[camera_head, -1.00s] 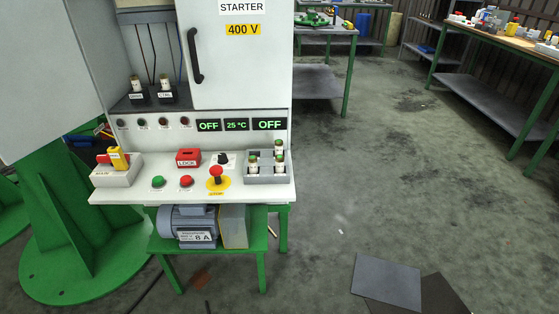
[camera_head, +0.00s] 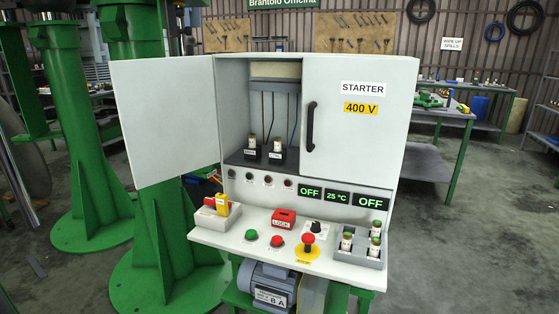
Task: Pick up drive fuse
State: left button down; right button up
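The drive fuse (camera_head: 252,141) stands upright in the left black holder inside the open starter cabinet (camera_head: 358,110). It is a small pale cylinder, and the holder's small label seems to read DRIVE. A similar fuse (camera_head: 277,145) stands in the right holder, whose label seems to read CTRL. Several more fuses with green tops stand in a grey tray (camera_head: 371,261) at the right of the shelf. Their small markings cannot be read. Neither of my grippers is in view.
The open cabinet door (camera_head: 165,118) extends left. The shelf carries a red LOCK block (camera_head: 284,218), a red stop knob (camera_head: 308,240), green (camera_head: 251,234) and red (camera_head: 277,241) buttons, and a grey block with a yellow tool (camera_head: 222,203). Displays read OFF, 25 °C, OFF. Floor at right is clear.

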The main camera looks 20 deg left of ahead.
aim_at(253, 137)
jog(key=i+l, duration=0.15)
jog(key=i+j+u, duration=0.2)
jog(key=u, duration=0.15)
jog(key=i+j+u, duration=0.2)
jog(key=j+u, duration=0.15)
